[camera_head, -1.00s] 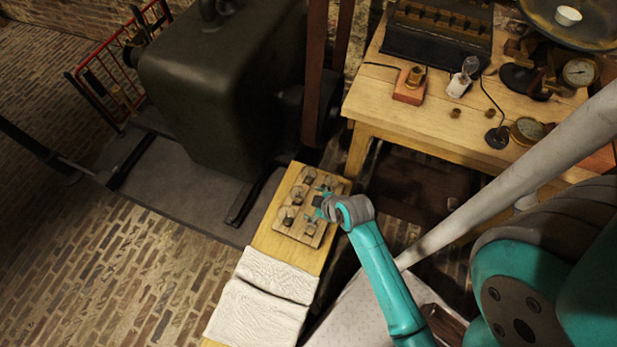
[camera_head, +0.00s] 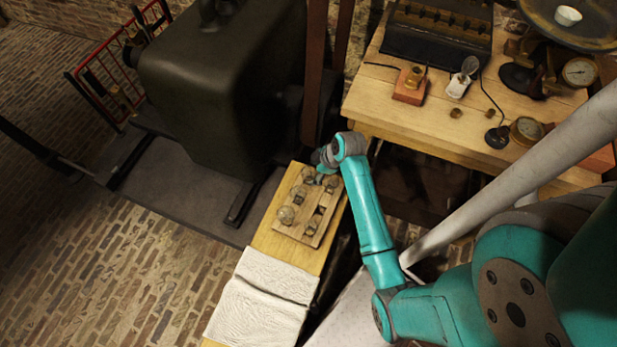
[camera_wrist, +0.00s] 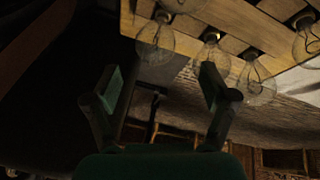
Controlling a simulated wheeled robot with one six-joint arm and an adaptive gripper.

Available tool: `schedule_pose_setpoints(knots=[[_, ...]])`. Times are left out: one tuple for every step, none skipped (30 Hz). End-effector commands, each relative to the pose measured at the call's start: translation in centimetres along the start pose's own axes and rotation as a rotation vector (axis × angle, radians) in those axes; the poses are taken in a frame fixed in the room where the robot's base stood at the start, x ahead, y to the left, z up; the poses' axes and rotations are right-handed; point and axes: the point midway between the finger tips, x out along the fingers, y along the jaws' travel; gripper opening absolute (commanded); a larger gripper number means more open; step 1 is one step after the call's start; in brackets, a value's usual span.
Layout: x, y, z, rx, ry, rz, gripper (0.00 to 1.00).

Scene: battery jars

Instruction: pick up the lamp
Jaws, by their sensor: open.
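Several clear glass lamps stand in a wooden rack (camera_head: 304,235) on the narrow bench; one lamp (camera_head: 285,215) is at its left edge. My gripper (camera_head: 322,160) is above the rack's far end, small and partly hidden by my wrist in the head view. In the wrist view my gripper (camera_wrist: 166,86) is open, with nothing between its two fingers. One lamp (camera_wrist: 155,36) is just beyond the left finger, and another lamp (camera_wrist: 255,84) is just right of the right finger. I cannot tell which lamp the task means. Another glass bulb (camera_head: 469,65) is in a white holder on the table.
The wooden table (camera_head: 420,120) with instruments stands close on the right. A large dark green machine (camera_head: 215,90) is on the left. A folded white cloth (camera_head: 260,295) covers the bench's near end. Open brick floor (camera_head: 130,280) is at lower left.

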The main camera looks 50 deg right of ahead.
Motion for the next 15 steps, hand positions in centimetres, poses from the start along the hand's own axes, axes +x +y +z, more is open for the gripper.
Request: schedule_pose_setpoints(knots=[[0.7,0.0,0.0,0.0,0.0,-0.001,0.84],[1.0,0.0,0.0,0.0,0.0,-0.001,0.84],[1.4,0.0,0.0,0.0,0.0,-0.001,0.84],[1.6,0.0,0.0,0.0,0.0,0.0,0.84],[1.7,0.0,0.0,0.0,0.0,0.001,0.84],[1.9,0.0,0.0,0.0,0.0,0.001,0.84],[2.0,0.1,0.0,0.001,0.0,0.001,0.84],[2.2,0.1,0.1,0.001,0.0,0.001,0.84],[2.5,0.1,0.1,0.001,0.0,0.0,0.84],[2.8,0.2,0.1,0.001,0.0,0.0,0.84],[3.2,0.3,0.2,0.001,0.0,0.001,0.84],[3.8,0.4,0.3,0.002,0.0,0.0,0.84],[4.2,0.5,0.4,0.002,0.0,0.0,0.84],[4.7,0.5,0.5,0.002,0.0,0.0,0.84],[5.2,0.6,0.5,0.002,0.0,-0.001,0.84]])
